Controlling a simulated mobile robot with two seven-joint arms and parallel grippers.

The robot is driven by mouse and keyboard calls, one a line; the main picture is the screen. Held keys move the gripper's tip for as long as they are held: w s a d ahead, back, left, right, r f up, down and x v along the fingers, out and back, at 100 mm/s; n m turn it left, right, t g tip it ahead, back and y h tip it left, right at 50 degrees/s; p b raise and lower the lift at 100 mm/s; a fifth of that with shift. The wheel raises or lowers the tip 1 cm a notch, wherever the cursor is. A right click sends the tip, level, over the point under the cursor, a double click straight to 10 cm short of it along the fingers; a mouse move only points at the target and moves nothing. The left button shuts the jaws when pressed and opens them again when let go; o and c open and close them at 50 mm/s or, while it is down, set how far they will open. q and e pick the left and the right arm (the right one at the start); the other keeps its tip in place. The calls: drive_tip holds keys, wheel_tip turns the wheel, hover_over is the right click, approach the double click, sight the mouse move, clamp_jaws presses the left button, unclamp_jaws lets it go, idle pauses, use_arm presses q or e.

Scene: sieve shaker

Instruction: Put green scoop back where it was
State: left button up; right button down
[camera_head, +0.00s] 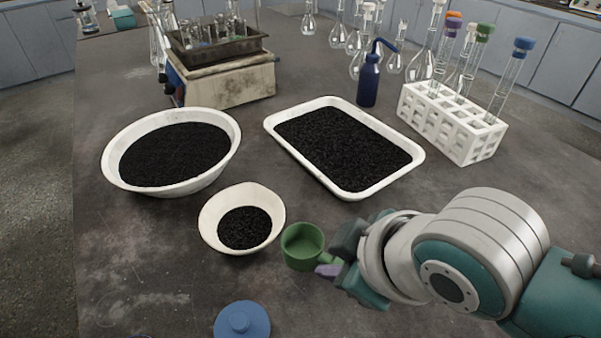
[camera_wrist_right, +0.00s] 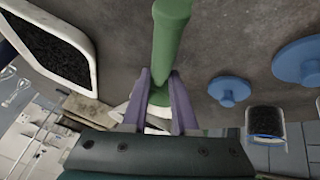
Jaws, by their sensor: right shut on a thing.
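The green scoop (camera_head: 302,246) is in the head view, just right of the small white bowl (camera_head: 212,228), with its open cup facing up and no black grains visible inside. My right gripper (camera_head: 330,268) is shut on the scoop's handle. In the right wrist view the green handle (camera_wrist_right: 170,38) passes between the purple fingers of my right gripper (camera_wrist_right: 161,90). Whether the scoop touches the table or hangs just above it, I cannot tell. My left gripper is not in view.
The small bowl, a large white bowl (camera_head: 113,177) and a white tray (camera_head: 418,160) hold black grains. A blue lid (camera_head: 242,320) lies at the front. A white test-tube rack (camera_head: 455,134) and a blue wash bottle (camera_head: 368,82) stand behind. The table's left front is mostly clear.

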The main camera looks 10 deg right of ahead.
wheel_tip(320, 180, down, 4)
drive_tip(key=shift+f+b, duration=0.1)
drive_tip(key=shift+b, duration=0.65)
drive_tip(key=c, duration=0.7)
unclamp_jaws()
drive_tip(key=shift+s+d+r+p, duration=0.1)
drive_tip(key=shift+s+r+p, duration=0.05)
drive_tip(key=shift+r+p, duration=0.2)
drive_tip(key=s+d+r+m+g+p, duration=0.1)
drive_tip(key=s+d+r+m, duration=0.1)
drive_tip(key=s+r, duration=0.2)
drive_tip(key=s+d+r+m+h+p, duration=0.1)
drive_tip(key=s+d+r+m, duration=0.2)
drive_tip(key=s+r, duration=0.2)
drive_tip(key=s+d+r+m+g+p, duration=0.1)
drive_tip(key=s+d+r+m+p, duration=0.1)
drive_tip(key=s+r, duration=0.3)
drive_tip(key=shift+s+d+m+g+h, duration=0.3)
drive_tip(key=shift+s+d+h, duration=0.1)
drive_tip(key=shift+s+d, duration=0.35)
